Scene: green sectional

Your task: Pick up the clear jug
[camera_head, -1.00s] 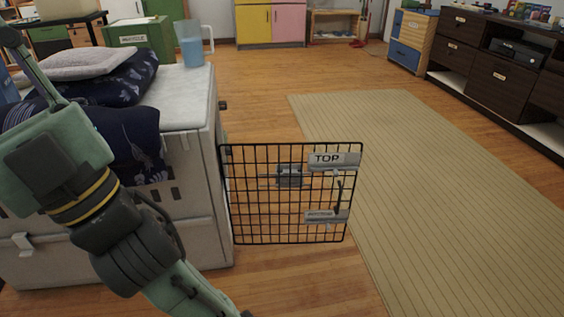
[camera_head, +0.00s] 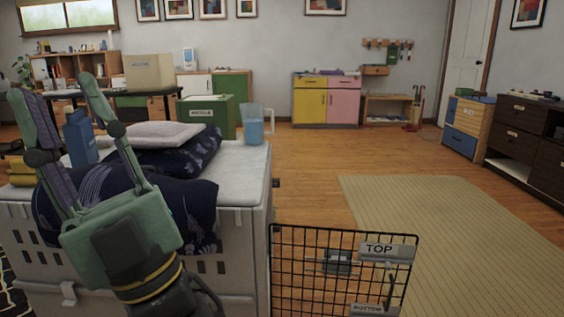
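The clear jug (camera_head: 254,125) stands upright on the far right corner of the white crate top (camera_head: 238,161). It looks bluish and see-through, with a handle on its right side. My gripper (camera_head: 52,92) is at the left, raised, with its two fingers pointing up and spread apart. It is open, with nothing seen held between the fingers. In the picture it is to the left of the jug and nearer to me, clear of it.
Dark blue patterned cushions (camera_head: 176,203) and a grey pillow (camera_head: 165,134) lie on the crate between my gripper and the jug. A blue container (camera_head: 81,138) stands behind the fingers. The open wire door (camera_head: 318,274) juts out right.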

